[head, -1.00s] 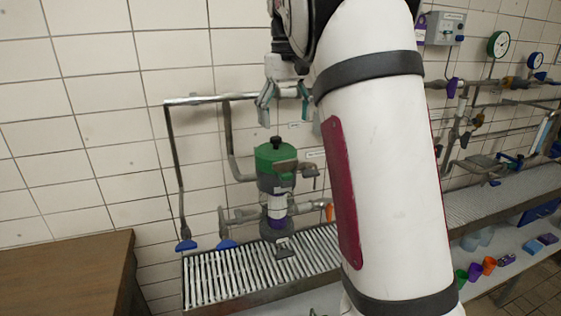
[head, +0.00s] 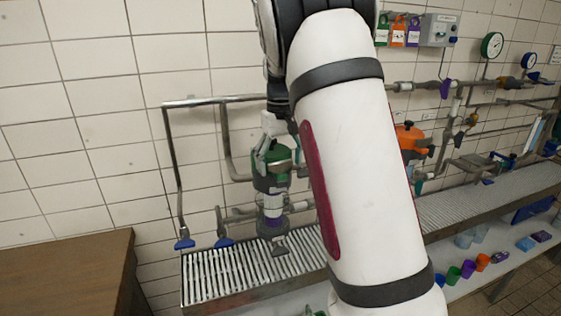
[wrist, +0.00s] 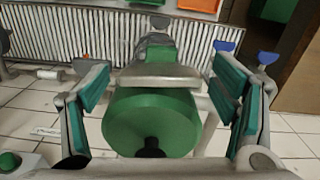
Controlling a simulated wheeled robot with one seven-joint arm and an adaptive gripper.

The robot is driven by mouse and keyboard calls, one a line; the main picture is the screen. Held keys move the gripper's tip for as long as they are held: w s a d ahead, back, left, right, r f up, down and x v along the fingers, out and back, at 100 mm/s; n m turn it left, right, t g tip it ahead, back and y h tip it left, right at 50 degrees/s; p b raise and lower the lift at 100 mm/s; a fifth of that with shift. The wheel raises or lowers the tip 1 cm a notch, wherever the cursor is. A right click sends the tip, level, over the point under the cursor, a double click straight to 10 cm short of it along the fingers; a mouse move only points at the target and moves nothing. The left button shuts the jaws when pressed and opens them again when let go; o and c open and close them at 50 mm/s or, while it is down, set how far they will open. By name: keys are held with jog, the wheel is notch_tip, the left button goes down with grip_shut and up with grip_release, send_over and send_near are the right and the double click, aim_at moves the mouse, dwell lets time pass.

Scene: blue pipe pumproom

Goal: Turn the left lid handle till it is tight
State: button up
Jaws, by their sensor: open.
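The left vessel has a green lid (wrist: 150,120) with a black knob. A flat grey metal lid handle (wrist: 160,77) sticks out from the lid's side in the wrist view. In the head view the green body (head: 268,185) stands over the slatted tray, its top partly hidden by my gripper. My gripper (wrist: 163,85) is open, with one finger on each side of the lid and handle and a gap on both sides. In the head view my gripper (head: 276,158) is down around the lid.
An orange-lidded vessel (head: 409,138) stands to the right, partly behind my arm. Pipes (head: 215,101) run behind the green vessel. Coloured cups (head: 468,268) sit on the lower shelf.

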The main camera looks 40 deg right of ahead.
aim_at(281, 161)
jog(key=c, duration=1.2)
jog(key=shift+o, duration=0.2)
jog(key=shift+m, duration=0.8)
jog(key=o, duration=1.2)
jog(key=shift+c, duration=0.2)
jog(key=shift+r, duration=0.1)
notch_tip(281, 161, up, 12)
